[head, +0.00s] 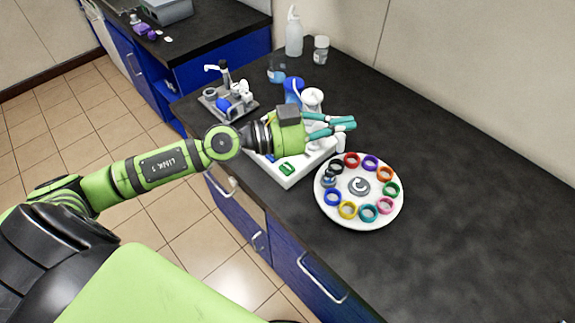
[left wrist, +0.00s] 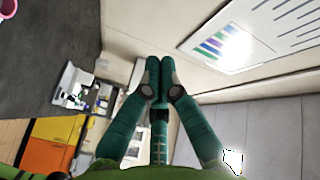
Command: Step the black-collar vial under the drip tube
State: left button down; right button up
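A round white carousel (head: 359,215) on the dark bench holds a ring of vials with coloured collars around a grey hub (head: 359,187). The black-collar vial (head: 336,166) is at its upper left, between the red collar (head: 352,160) and a small grey part (head: 328,180). I cannot tell whether that grey part belongs to the drip tube; no tube shows clearly. My left gripper (head: 350,123) is above and behind the carousel, apart from it. Its teal fingertips also meet in the left wrist view (left wrist: 160,72), with nothing seen between them. My right gripper is not in view.
A white base (head: 290,181) with bioreactor parts stands left of the carousel, partly hidden by my left arm. A grey stand (head: 228,103), a white bottle (head: 294,33) and a jar (head: 321,50) are farther back. The bench right of the carousel is clear.

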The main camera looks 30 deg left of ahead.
pick_arm(q)
jog(key=a+f+m+g+y, duration=0.2)
jog(key=a+f+g+y, duration=0.1)
jog(key=a+f+g, duration=0.15)
jog(key=n+y, duration=0.2)
jog(key=y, duration=0.3)
send_over(284, 169)
notch_tip(284, 169, down, 4)
jog(key=f, duration=0.1)
jog(key=shift+r, duration=0.25)
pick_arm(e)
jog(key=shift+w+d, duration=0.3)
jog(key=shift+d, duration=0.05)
pick_arm(q)
jog(key=shift+f, duration=0.1)
jog(key=shift+m+g+h, duration=0.25)
jog(key=shift+m+h, duration=0.05)
notch_tip(284, 169, down, 8)
jog(key=b, duration=0.6)
jog(key=shift+f, duration=0.3)
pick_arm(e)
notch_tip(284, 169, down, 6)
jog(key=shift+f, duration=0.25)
pick_arm(q)
jog(key=shift+b, duration=0.3)
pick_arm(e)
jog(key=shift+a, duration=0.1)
